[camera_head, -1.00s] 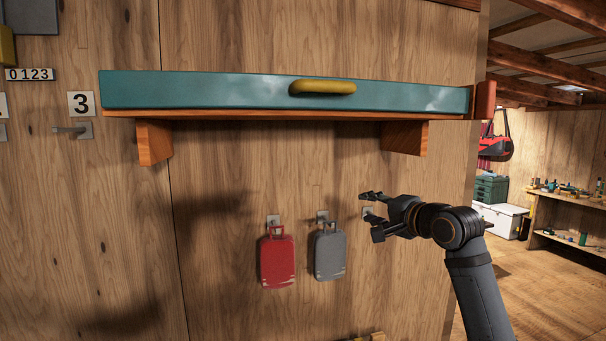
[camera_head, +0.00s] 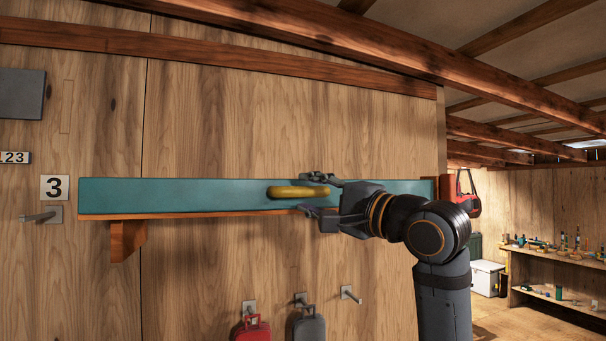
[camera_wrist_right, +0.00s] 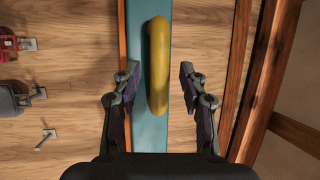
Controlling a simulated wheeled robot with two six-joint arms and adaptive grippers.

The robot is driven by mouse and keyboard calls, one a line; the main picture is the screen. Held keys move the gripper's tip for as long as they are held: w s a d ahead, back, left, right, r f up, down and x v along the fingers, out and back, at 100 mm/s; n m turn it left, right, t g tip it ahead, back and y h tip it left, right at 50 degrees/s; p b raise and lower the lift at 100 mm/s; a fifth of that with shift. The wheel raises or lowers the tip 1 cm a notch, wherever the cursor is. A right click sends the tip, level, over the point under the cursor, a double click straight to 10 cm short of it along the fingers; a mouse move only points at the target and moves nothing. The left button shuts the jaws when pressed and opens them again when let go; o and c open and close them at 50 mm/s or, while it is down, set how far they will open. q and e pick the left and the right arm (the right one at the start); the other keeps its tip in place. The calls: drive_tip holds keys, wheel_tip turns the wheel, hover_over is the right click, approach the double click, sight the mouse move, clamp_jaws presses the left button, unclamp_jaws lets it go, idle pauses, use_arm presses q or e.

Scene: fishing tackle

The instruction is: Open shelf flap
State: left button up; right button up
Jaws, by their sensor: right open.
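The shelf flap (camera_head: 180,197) is a long teal panel along the front of a wall shelf, and it stands upright. A yellow handle (camera_head: 298,192) sits on its face, right of the middle. My right gripper (camera_head: 312,195) is open at the right end of the handle, one finger above and one below. In the right wrist view the handle (camera_wrist_right: 158,65) runs between the open fingers (camera_wrist_right: 158,82), and neither finger visibly touches it. The teal flap (camera_wrist_right: 147,130) passes behind it. My left gripper is in neither view.
A wooden bracket (camera_head: 127,240) supports the shelf at left. A red case (camera_head: 253,330) and a grey case (camera_head: 309,327) hang on hooks below. A metal hook (camera_head: 42,216) juts from the wall at left. The wall above the shelf is clear.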

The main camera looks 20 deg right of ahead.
drive_tip(key=shift+w+a+r, duration=0.35)
drive_tip(key=shift+w+a, duration=0.05)
drive_tip(key=shift+w, duration=0.25)
drive_tip(key=shift+w+f+p, duration=0.2)
drive_tip(key=shift+w+p, duration=0.15)
drive_tip(key=shift+w, duration=0.2)
drive_tip(key=shift+c, duration=0.4)
drive_tip(key=shift+s, duration=0.1)
clamp_jaws()
